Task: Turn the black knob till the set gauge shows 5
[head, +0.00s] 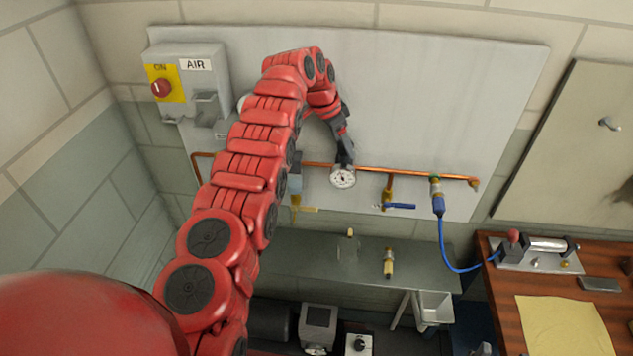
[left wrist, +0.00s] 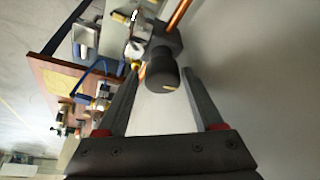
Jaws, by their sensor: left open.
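The black knob (left wrist: 162,74) shows in the left wrist view as a dark round cap, at the ends of my fingers. In the head view I cannot make it out apart from the dark gripper. My left gripper (head: 345,152) is open just above a round white gauge (head: 343,178) on the copper pipe. In the wrist view the two fingers of that gripper (left wrist: 161,70) stand apart, one to each side of the knob; I cannot tell whether they touch it. The gauge's reading is too small to tell. My right gripper is in neither view.
The copper pipe (head: 410,172) runs along the grey wall panel (head: 440,100), with a blue-handled valve (head: 398,206) and a blue hose (head: 446,250) to the right. An AIR switch box (head: 205,85) is at upper left. A wooden bench (head: 505,305) stands at right.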

